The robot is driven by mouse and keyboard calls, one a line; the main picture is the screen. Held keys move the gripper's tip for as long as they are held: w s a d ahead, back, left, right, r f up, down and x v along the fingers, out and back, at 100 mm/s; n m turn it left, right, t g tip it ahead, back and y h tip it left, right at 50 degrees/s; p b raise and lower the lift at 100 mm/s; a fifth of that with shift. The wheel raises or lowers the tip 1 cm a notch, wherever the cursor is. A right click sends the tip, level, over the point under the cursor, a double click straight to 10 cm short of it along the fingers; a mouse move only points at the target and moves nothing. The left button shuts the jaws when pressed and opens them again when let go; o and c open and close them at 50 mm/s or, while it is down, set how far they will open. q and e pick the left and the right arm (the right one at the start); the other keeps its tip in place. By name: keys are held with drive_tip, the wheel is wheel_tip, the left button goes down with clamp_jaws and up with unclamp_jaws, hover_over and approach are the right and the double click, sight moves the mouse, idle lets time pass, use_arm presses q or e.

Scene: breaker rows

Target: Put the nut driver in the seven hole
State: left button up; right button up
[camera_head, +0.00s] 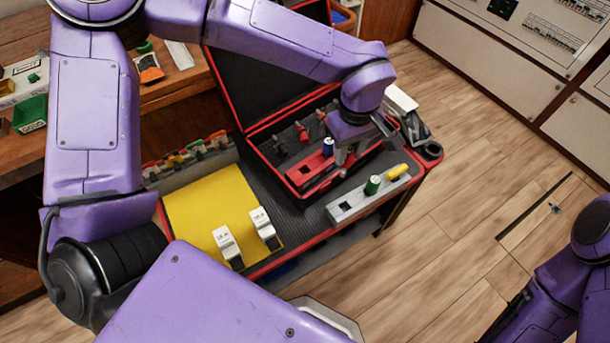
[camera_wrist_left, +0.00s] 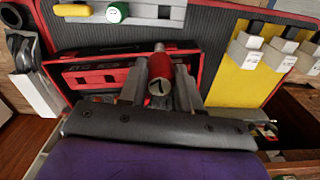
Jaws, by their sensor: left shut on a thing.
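In the left wrist view my left gripper (camera_wrist_left: 158,88) is shut on a red-handled nut driver (camera_wrist_left: 161,70), whose end cap bears a dark mark like a 7. A blue driver (camera_head: 328,147) stands in that holder. The holder also shows in the wrist view (camera_wrist_left: 92,78), with dark openings and unreadable labels. I cannot tell which hole is seven or whether the driver touches it. My right gripper is out of view.
A grey rack (camera_head: 345,212) in front holds a green driver (camera_head: 373,185) and a yellow driver (camera_head: 397,171), with an open slot at left. The case's raised lid (camera_head: 250,75) stands behind.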

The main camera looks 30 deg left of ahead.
use_arm(q)
drive_tip(key=shift+s+d+r+n, duration=0.1)
drive_tip(key=shift+s+d+n, duration=0.05)
drive_tip(key=shift+d+n, duration=0.5)
drive_tip(key=shift+n, duration=0.75)
drive_tip(key=w+a+f, duration=0.1)
drive_tip(key=a+f, duration=0.7)
drive_tip(key=w+a+f, duration=0.1)
drive_tip(key=a+f, duration=0.3)
drive_tip(key=shift+w+a+f, duration=0.3)
drive_tip(key=shift+a, duration=0.1)
drive_tip(key=shift+f, duration=0.15)
drive_tip(key=o, duration=1.1)
